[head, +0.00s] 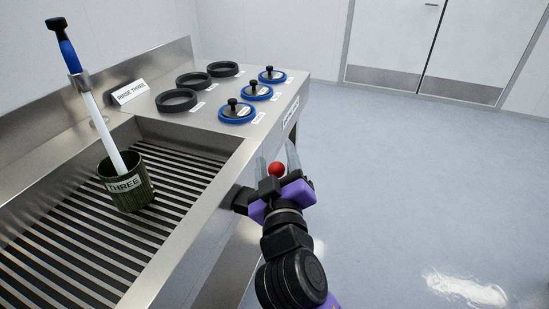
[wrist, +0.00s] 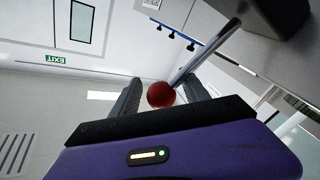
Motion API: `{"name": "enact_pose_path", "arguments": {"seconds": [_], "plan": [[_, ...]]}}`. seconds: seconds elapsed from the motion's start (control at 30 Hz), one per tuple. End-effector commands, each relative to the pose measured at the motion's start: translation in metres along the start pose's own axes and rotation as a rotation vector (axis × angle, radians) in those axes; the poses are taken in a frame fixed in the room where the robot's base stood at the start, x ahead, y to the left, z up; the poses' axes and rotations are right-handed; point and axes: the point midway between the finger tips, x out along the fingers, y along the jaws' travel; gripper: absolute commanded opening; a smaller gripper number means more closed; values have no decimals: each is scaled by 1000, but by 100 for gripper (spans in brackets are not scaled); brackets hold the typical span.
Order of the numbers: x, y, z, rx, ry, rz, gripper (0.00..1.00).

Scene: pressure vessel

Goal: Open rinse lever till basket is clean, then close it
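The rinse lever shows as a red ball knob (head: 277,169) at the sink's front side; in the wrist view the red knob (wrist: 161,94) sits on a metal rod (wrist: 205,53) running up right to a dark block. My gripper (head: 276,151) is open around the knob, one finger on each side, with small gaps visible in the wrist view (wrist: 162,83). The basket (head: 127,183), dark green and labelled THREE, stands upright on the slatted sink grate. A white tube (head: 103,120) with a blue upper part reaches down into it. I cannot see water, nor the basket's inside.
The steel sink (head: 195,225) fills the left. Its far counter holds several black rings (head: 177,100), blue-rimmed lids (head: 237,111) and a RINSE THREE sign (head: 130,91). The floor (head: 410,180) to the right is clear up to double doors (head: 425,40).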

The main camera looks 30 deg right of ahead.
Motion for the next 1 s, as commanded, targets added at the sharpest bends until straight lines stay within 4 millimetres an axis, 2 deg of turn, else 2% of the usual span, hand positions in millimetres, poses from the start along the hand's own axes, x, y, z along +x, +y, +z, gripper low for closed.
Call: {"name": "enact_pose_path", "arguments": {"seconds": [0.03, 0.17, 0.27, 0.5, 0.7, 1.0], "plan": [[2, 1, 9, -9, -19, 5, 51], [0, 0, 8, -9, -18, 4, 51], [-9, 0, 8, -8, -16, 2, 51], [-49, 0, 6, -8, -11, 1, 51], [-73, 0, 4, -6, -6, 2, 51], [-79, 0, 1, -1, -2, 1, 51]]}}
